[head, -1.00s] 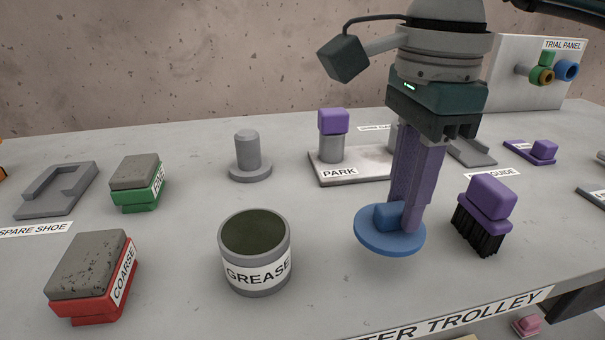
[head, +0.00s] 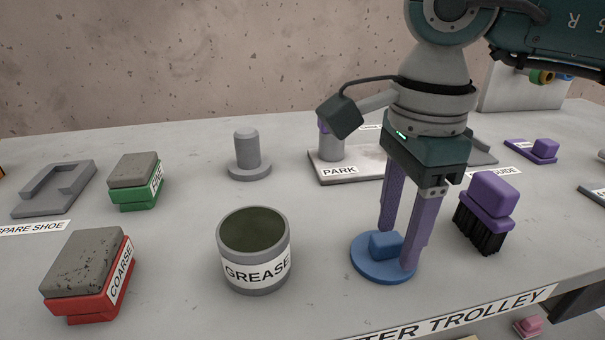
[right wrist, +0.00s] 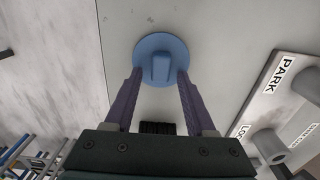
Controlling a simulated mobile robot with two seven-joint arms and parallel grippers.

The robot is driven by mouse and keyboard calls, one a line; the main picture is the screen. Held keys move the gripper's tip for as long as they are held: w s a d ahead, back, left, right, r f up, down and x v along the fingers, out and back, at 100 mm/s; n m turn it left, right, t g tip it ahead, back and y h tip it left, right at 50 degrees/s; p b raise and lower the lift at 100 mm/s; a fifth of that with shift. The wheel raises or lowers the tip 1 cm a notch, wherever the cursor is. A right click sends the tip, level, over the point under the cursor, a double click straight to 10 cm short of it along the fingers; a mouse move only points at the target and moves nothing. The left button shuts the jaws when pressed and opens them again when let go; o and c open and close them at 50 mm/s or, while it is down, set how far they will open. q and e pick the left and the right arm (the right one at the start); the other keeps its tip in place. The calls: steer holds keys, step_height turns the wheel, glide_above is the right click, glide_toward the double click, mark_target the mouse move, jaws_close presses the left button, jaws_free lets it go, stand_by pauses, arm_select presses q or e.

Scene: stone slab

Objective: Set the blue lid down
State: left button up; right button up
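The blue lid (head: 365,268), a round disc with a block-shaped knob on top, lies flat and appears to rest on the grey slab to the right of the grease pot (head: 254,250). The pot stands open at the top. My right gripper (head: 398,250) points down over the lid, its purple fingers spread on either side of the knob. In the right wrist view the lid (right wrist: 149,48) shows beyond the fingertips, with gaps between the knob and both fingers. My left gripper is not in view.
A purple brush (head: 489,208) stands close to the right of the lid. The red coarse block (head: 85,270) and green block (head: 136,180) are on the left. A grey peg (head: 247,155) and the PARK plate (head: 345,172) are behind. The slab's front edge is near.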

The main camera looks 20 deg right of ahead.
mark_target(397, 236)
step_height(397, 236, up, 12)
steer(key=p, duration=0.1)
steer(key=shift+r, duration=0.2)
stand_by(0.3)
steer(key=shift+a, duration=0.1)
